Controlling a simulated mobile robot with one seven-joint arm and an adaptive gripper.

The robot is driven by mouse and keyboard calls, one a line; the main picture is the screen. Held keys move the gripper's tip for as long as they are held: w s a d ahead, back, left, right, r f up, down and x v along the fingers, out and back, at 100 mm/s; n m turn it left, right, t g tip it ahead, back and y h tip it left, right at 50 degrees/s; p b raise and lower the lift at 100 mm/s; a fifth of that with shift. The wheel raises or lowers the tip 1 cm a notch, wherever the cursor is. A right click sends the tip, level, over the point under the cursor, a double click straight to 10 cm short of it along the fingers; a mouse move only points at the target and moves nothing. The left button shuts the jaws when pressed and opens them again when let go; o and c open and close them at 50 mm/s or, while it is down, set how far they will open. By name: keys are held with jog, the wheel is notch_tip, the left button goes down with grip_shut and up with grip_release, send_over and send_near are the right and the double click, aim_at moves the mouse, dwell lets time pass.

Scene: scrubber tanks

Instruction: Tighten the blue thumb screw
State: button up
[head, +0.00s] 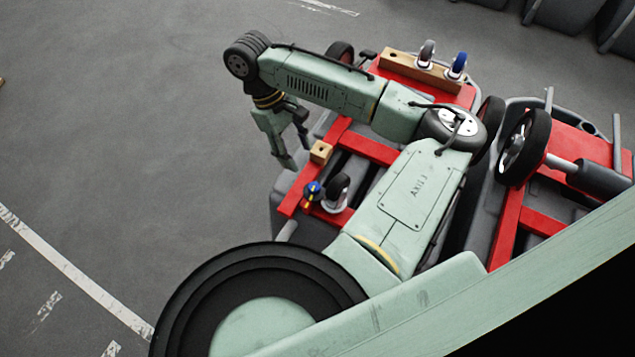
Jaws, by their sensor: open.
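A small blue knob (313,188), which looks like the blue thumb screw, sits on the red frame (292,200) of the nearer machine, with a bit of yellow beside it. It is small in the head view, and I cannot tell how far it is screwed in. My gripper (297,157) is open and empty, with its fingers pointing down. In the picture it is above and slightly left of the knob, apart from it, and close to the left of a small wooden block (321,152).
A grey caster (337,191) stands just right of the knob. At the back, a wooden bar (400,66) carries a grey caster (426,54) and a blue caster (457,66). A second machine with a black wheel (524,147) stands at right.

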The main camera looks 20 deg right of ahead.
aim_at(313, 186)
jog(key=x, duration=1)
jog(key=shift+s+f, duration=0.15)
jog(key=shift+f, duration=0.2)
jog(key=shift+r, duration=0.1)
grip_shut()
